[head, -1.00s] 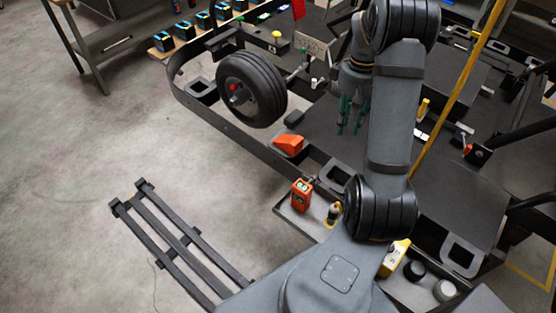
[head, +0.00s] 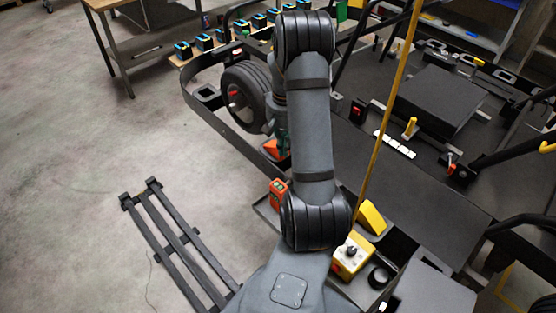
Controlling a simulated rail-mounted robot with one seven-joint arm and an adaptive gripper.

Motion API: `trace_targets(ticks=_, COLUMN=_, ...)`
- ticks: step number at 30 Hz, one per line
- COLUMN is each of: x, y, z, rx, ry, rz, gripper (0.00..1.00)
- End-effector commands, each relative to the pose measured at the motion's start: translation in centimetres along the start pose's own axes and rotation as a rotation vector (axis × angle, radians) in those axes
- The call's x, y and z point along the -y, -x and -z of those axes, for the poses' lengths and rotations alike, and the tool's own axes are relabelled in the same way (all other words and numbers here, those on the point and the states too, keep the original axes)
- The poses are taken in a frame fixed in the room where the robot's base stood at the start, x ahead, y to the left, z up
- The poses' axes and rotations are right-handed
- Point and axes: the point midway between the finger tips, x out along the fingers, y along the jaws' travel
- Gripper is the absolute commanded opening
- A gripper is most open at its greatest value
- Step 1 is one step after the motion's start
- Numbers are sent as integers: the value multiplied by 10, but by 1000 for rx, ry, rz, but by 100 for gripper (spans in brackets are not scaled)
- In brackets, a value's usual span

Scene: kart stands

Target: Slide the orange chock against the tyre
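The black tyre (head: 241,98) stands upright at the kart's front left in the head view, its right side hidden behind my arm. The orange chock (head: 271,148) lies just below and to the right of the tyre. Whether the two touch cannot be told. My gripper (head: 284,143) is low at the chock's right side, with green fingertips showing. My arm hides most of it, so its opening and any contact with the chock are unclear.
A black kart frame rail (head: 225,128) curves around the tyre. An orange handheld device (head: 278,190) and a yellow box (head: 352,257) sit nearer me. A yellow pole (head: 385,115) rises right of my arm. A black slatted rack (head: 178,235) lies on open floor at left.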

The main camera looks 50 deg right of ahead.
Motion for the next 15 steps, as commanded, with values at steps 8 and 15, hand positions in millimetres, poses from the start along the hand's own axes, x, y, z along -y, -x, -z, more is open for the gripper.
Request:
trace_targets(ticks=8, x=0, y=-48, z=-3, rx=10, ry=1, rz=2, gripper=0)
trace_targets(ticks=15, x=0, y=-93, z=1, rx=3, ry=2, rz=1, gripper=0)
